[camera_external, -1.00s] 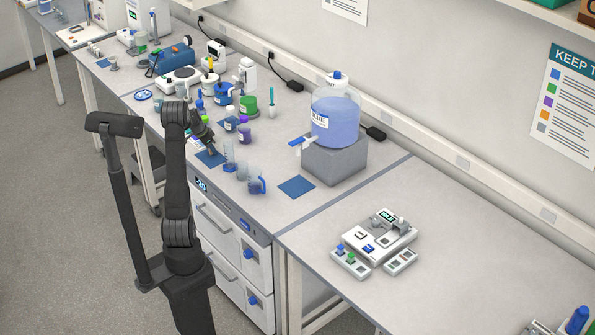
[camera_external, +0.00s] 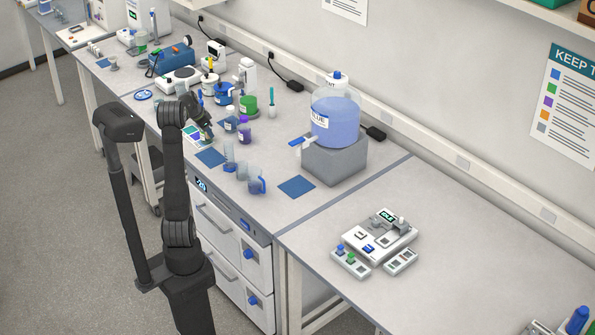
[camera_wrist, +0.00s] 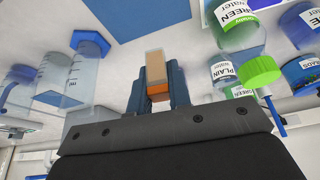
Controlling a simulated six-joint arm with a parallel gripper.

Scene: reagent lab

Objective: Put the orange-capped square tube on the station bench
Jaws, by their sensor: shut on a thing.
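My gripper (camera_wrist: 157,85) is shut on the orange-capped square tube (camera_wrist: 156,68) in the wrist view. The tube's pale, clear body sticks out past the fingertips and its orange cap sits low between the fingers. In the external view my gripper (camera_external: 206,129) is over the far bench, near the coloured card; the tube cannot be made out there. The near bench on the right (camera_external: 470,250) has a white station device (camera_external: 378,236) on it, with small holders at its front holding blue and green pieces.
A blue mat (camera_external: 211,158), several clear beakers and cylinders (camera_external: 243,172), and a purple-labelled bottle (camera_external: 245,133) stand close to my gripper. A large blue-liquid carboy (camera_external: 335,118) stands on a grey block to the right. Much of the right bench is clear.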

